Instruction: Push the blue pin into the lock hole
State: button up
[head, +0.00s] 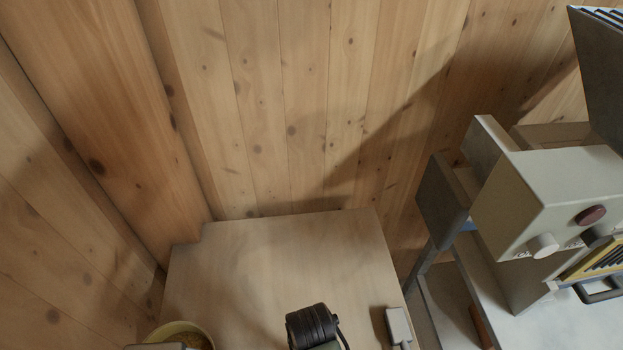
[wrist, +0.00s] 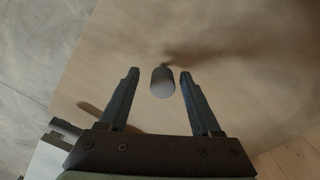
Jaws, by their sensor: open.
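A small blue patch (head: 467,227) shows beside the machine's dark side part in the head view; I cannot tell whether it is the blue pin. I cannot make out the lock hole in either view. In the wrist view, my gripper (wrist: 158,75) is open with its two dark fingers apart. A small grey cylinder with a pale rounded end (wrist: 162,83) shows between the fingertips, nearer the right one.
The machine (head: 545,195) stands at the right, with a dark red button (head: 590,215) and a pale knob (head: 543,245). The wooden table (head: 280,260) is mostly bare. A bowl (head: 170,328) and a small grey block (head: 397,322) sit near its front. Plank walls close the back.

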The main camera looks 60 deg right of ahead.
jog(key=r, duration=0.9)
jog(key=shift+s+a, duration=0.1)
jog(key=shift+s, duration=0.1)
